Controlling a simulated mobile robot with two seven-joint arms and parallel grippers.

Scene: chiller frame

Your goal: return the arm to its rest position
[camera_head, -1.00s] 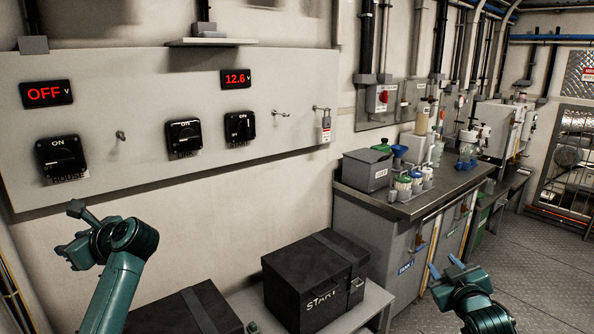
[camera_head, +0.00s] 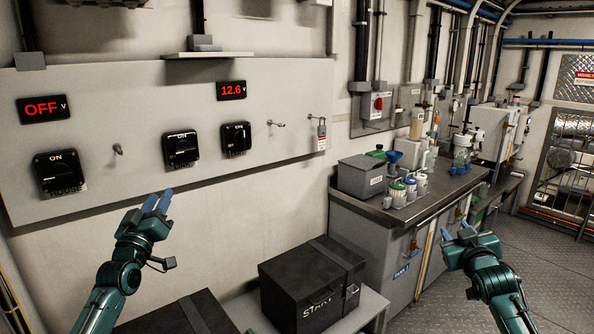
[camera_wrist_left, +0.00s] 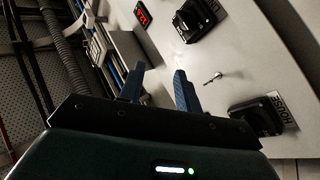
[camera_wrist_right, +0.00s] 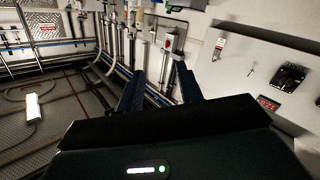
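My left gripper (camera_head: 158,203) is in front of the wall panel at the lower left, its blue fingers pointing up, below the middle black switch (camera_head: 181,150). In the left wrist view its two fingers (camera_wrist_left: 158,88) stand apart with nothing between them, so it is open and empty. My right gripper (camera_head: 458,236) is at the lower right, in front of the grey cabinet and above the floor. In the right wrist view its fingers (camera_wrist_right: 158,92) are apart and empty. Neither gripper touches anything.
The panel (camera_head: 90,105) carries black switches and red displays. A black box marked START (camera_head: 312,280) sits on a low bench below. The grey cabinet (camera_head: 365,250) with bottles and a grey bin (camera_head: 362,176) on top stands to the right. Floor (camera_head: 545,270) is clear at right.

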